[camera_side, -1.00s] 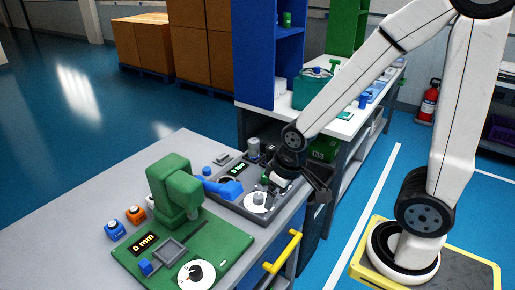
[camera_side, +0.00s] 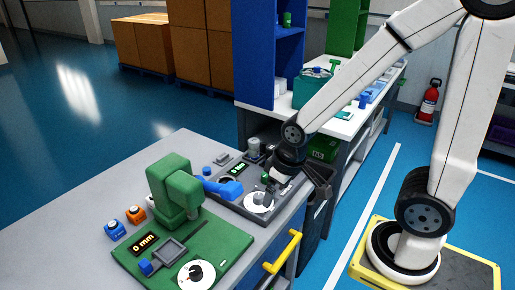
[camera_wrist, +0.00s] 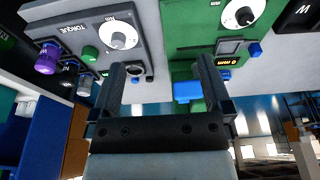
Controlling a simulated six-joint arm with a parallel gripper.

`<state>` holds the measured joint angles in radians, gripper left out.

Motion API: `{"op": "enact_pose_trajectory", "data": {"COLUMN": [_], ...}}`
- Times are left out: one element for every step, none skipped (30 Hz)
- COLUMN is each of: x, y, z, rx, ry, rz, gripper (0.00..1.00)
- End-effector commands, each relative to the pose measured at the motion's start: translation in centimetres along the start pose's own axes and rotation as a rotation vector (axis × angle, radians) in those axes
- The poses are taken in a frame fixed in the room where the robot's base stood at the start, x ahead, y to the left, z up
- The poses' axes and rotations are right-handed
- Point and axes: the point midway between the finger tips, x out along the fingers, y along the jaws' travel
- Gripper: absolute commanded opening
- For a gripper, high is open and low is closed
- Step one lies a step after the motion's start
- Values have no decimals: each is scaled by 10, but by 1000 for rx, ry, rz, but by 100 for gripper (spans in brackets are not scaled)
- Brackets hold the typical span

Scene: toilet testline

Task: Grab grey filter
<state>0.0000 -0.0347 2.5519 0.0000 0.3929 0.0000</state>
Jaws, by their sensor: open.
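My gripper (camera_wrist: 160,78) is open, with two dark fingers apart and nothing between them. In the side view my gripper (camera_side: 275,184) hangs low over the dark grey torque panel (camera_side: 232,205), close to its white dial (camera_side: 258,201). A grey cylinder (camera_side: 253,147) stands at the back of this panel, beyond my gripper. A small grey piece (camera_wrist: 84,86) also shows at the left in the wrist view, apart from the fingers. I cannot tell for certain which of these is the grey filter.
A green device (camera_side: 173,187) with a "0 mm" display stands left of the dark panel. A purple cylinder (camera_wrist: 47,58) stands beside the panel.

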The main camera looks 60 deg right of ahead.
Motion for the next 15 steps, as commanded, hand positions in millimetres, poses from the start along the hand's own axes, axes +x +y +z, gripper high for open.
{"op": "enact_pose_trajectory", "data": {"x": [-5, -8, -12, -16, -18, -20, -22, -25, -28, -30, -32, -35, -38, -40, -40], "y": [0, 0, 0, 0, 0, 0, 0, 0, 0, 0, 0, 0, 0, 0, 1], "z": [-2, -3, -4, -4, -4, -5, -6, -6, -7, -7, -8, -9, -9, -10, -12], "rx": [0, 0, 0, 0, 0, 0, 0, 0, 0, 0, 0, 0, 0, 0, 5], "ry": [5, 5, 6, 6, 5, 4, 3, 4, 4, 3, 4, 5, 4, 4, 1], "rz": [0, 0, 0, 0, 0, 0, 0, 0, 0, 0, 0, 0, 0, 0, 1], "gripper": [100, 100, 100, 100, 100, 100, 100, 100, 100, 100, 100, 100, 100, 100, 100]}}
